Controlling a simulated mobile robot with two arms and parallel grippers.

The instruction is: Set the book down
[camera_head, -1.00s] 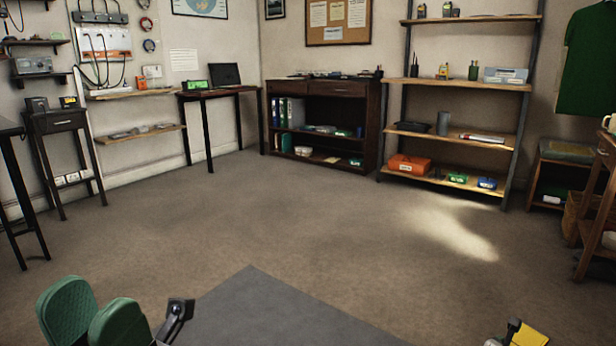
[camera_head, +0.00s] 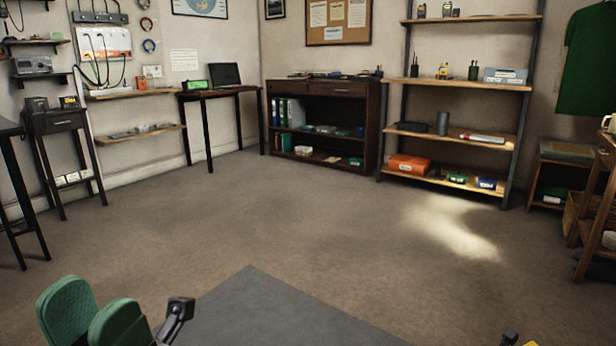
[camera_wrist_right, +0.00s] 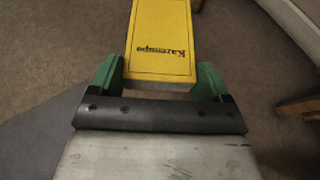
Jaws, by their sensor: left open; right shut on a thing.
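A yellow book (camera_wrist_right: 160,40) with a dark border and the name "Kazempo" on its cover fills the upper middle of the right wrist view. My right gripper (camera_wrist_right: 157,78) is shut on it, with a green finger on each side of the near end. In the head view only a sliver of yellow (camera_head: 530,343) shows at the bottom edge, so most of the book and the right gripper are out of frame there. My left gripper (camera_head: 91,305), with green pads, is open and empty at the bottom left.
The carpet (camera_head: 300,220) ahead is clear. A dark cabinet (camera_head: 372,130) and a tall open shelf (camera_head: 465,133) stand at the back wall. A wooden table (camera_head: 597,200) is at the right edge. Small tables (camera_head: 217,93) stand at the left.

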